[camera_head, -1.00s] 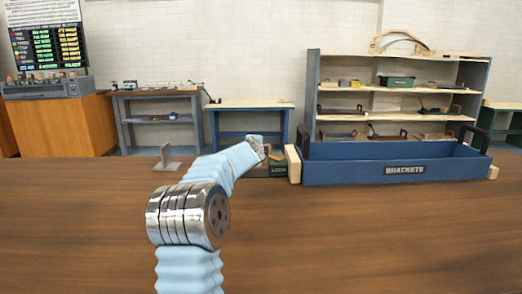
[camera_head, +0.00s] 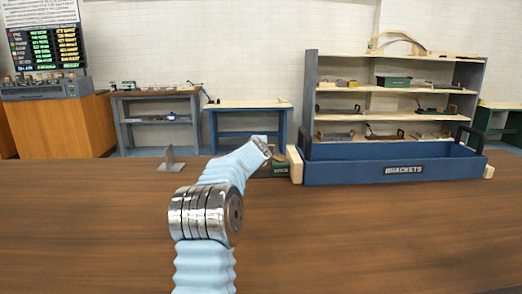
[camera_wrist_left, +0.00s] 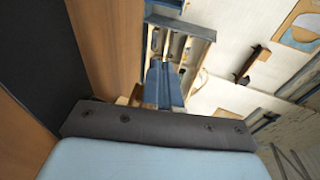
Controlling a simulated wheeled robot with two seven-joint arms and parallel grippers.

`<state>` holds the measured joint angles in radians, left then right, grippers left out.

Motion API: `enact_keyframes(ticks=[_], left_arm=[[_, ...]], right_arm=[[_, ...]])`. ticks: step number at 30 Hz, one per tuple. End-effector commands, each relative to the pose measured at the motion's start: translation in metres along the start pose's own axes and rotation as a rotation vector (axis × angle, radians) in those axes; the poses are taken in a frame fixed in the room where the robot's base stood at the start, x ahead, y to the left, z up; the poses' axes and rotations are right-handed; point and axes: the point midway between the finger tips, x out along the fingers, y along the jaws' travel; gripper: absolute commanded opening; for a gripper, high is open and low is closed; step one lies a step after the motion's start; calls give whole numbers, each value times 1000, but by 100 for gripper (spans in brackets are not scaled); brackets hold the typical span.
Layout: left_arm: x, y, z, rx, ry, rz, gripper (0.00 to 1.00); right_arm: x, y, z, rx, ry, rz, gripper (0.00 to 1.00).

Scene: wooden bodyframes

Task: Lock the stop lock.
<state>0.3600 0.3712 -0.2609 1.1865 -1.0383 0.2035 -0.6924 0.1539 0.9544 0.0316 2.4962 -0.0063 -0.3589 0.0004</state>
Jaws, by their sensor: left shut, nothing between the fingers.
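A small green block marked "LOCK" (camera_head: 281,169), apparently the stop lock, sits on the wooden table's far part, just left of the blue bin. My left gripper (camera_head: 265,146) is at the end of the pale blue arm, directly in front of or over the lock, and hides much of it. I cannot tell whether they touch. In the left wrist view the blue tapered fingers (camera_wrist_left: 164,88) appear closed together with nothing between them. The lock is not clearly visible there. My right gripper is not in view.
A blue bin labelled "BRACKETS" (camera_head: 340,172) with black handles and wooden end blocks stands close right of the lock. A grey metal bracket (camera_head: 170,160) stands on the table (camera_head: 90,220) to the left. The near table is clear. Shelves (camera_head: 390,95) stand behind.

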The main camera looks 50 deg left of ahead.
Motion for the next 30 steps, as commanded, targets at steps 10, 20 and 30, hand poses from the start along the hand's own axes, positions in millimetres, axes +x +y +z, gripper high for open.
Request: enact_keyframes(ticks=[10, 20, 30], left_arm=[[0, 0, -1, 0, 2, 0, 0], [0, 0, -1, 0, 2, 0, 0], [-4, 4, -8, 0, 6, -2, 0]], right_arm=[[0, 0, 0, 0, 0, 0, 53], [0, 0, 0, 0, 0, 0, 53], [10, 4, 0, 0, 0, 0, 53]])
